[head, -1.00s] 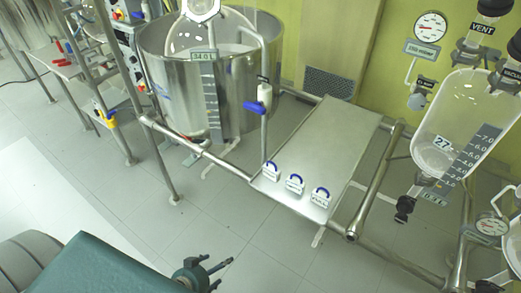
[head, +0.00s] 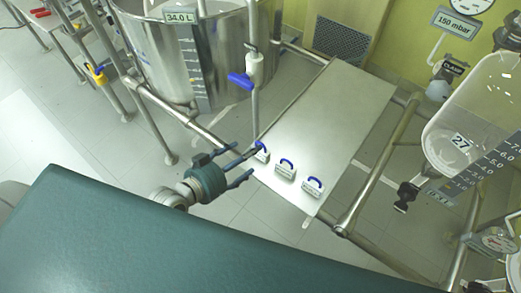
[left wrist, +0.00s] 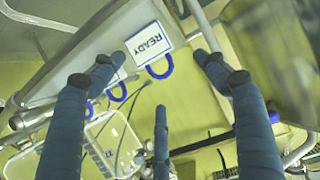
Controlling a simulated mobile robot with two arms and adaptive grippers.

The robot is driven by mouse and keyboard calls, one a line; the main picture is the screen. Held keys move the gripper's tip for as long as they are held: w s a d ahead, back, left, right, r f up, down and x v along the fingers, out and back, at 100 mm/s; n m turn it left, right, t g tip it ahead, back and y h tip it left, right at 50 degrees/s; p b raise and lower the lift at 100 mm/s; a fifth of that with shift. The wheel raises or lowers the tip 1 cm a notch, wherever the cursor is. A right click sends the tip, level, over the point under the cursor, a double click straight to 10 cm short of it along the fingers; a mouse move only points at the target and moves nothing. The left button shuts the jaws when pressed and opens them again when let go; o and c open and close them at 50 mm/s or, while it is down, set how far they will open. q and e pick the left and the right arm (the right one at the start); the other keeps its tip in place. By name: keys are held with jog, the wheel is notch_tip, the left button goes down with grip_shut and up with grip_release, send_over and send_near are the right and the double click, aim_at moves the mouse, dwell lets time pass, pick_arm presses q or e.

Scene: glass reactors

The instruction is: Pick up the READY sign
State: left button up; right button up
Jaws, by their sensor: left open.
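The READY sign (left wrist: 150,43) is a small white plate with a blue loop handle (left wrist: 159,68), its lettering clear in the left wrist view. It appears to be the leftmost of three signs in the head view (head: 262,154), standing at the edge of a metal shelf (head: 325,125); its lettering cannot be read there. My left gripper (head: 249,164) is open, its fingertips close to this sign. In the left wrist view the sign and handle lie between the spread fingers (left wrist: 158,66), with no grip on them. My right gripper is not in view.
Two similar blue-handled signs, the middle one (head: 285,169) and the right one (head: 312,188), stand close by on the shelf. A blue-handled valve (head: 242,81) on a vertical pipe is just above. Frame rails (head: 370,185) border the shelf. The shelf's middle is bare.

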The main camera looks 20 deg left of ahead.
pick_arm(q)
jog(key=x, duration=0.2)
jog(key=p+x, duration=0.1)
jog(key=x, duration=0.1)
jog(key=shift+w+d+f, duration=0.1)
jog(key=shift+d+f, duration=0.05)
jog(key=shift+f, duration=0.15)
jog(key=shift+w+d+f, duration=0.15)
jog(key=shift+w, duration=0.1)
jog(key=c, duration=1.3)
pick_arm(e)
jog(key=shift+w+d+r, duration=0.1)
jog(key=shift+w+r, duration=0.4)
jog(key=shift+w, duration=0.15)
